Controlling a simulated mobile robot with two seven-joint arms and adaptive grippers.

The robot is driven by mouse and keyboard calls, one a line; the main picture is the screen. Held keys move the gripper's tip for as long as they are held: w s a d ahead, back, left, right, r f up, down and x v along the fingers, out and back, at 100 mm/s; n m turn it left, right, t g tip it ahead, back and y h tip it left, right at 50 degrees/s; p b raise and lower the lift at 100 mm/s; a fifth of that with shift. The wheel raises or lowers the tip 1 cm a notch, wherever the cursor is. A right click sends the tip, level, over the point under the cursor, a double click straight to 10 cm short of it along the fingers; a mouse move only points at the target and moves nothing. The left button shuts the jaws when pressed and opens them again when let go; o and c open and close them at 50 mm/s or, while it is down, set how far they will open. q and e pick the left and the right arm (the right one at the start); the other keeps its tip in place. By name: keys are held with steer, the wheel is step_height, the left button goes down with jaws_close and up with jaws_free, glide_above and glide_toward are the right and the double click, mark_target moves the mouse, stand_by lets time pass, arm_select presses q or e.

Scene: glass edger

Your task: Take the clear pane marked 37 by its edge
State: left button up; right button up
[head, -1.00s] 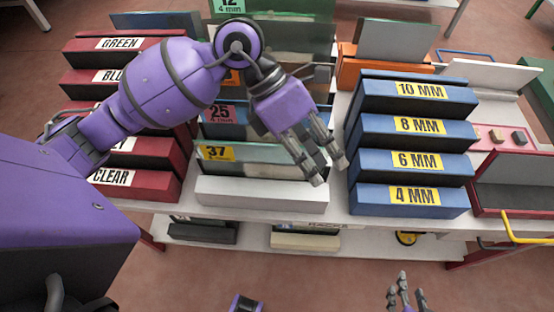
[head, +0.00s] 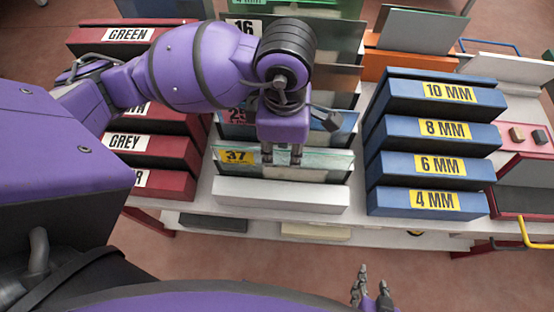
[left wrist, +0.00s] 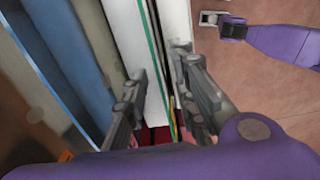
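The clear pane marked 37 (head: 325,165) stands on edge in the front slot, behind a white block (head: 280,195). Its yellow 37 label is at the upper left. My left gripper (head: 282,156) points down at the pane's top edge, right of the label. In the left wrist view the fingers of my left gripper (left wrist: 165,95) are apart, with the pane's thin green edge (left wrist: 154,45) running between them. I cannot tell whether either finger touches the glass. My right gripper (head: 372,290) is low at the front, away from the rack, its fingers apart and empty.
Behind stand other panes, one with a partly hidden label reading 25 and one marked 16 (head: 244,27). Red boxes (head: 165,150) with colour labels are stacked left. Blue boxes (head: 430,165) with thickness labels are stacked right.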

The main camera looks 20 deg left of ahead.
mark_target(283, 162)
arm_select(q)
step_height(283, 162, down, 7)
steer(key=shift+r, duration=0.1)
jaws_close()
stand_by(0.3)
steer(key=shift+w+r, duration=0.1)
